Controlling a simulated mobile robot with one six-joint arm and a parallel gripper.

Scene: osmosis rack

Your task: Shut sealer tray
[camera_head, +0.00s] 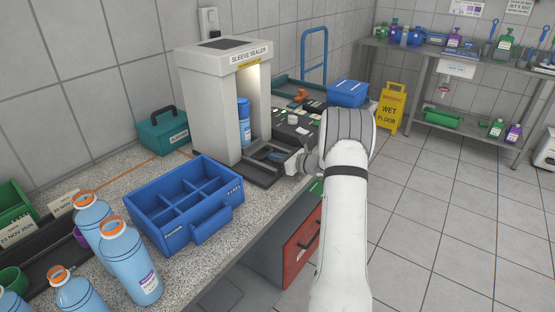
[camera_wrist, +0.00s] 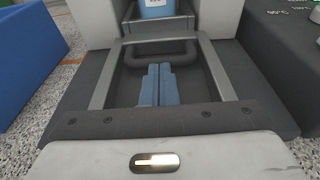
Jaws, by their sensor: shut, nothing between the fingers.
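The sleeve sealer (camera_head: 222,95) is a pale grey, labelled machine on the counter. Its dark tray (camera_head: 252,178) lies low and juts out from the open front. A blue bottle (camera_head: 244,125) stands inside, and its lower part shows at the top of the wrist view (camera_wrist: 156,8). In the wrist view, the tray (camera_wrist: 108,75) shows as a grey frame with a dark rounded bar at its far end. My gripper (camera_wrist: 156,68) has its two blue fingers together and empty, over the frame's opening. Whether the fingertips touch the tray I cannot tell.
A blue divided crate (camera_head: 184,205) stands left of the sealer, with several blue bottles (camera_head: 135,270) nearer. A teal box (camera_head: 163,131) sits behind. A blue bin (camera_head: 347,93) stands beyond my arm. A yellow wet-floor sign (camera_head: 391,107) stands on the otherwise open floor.

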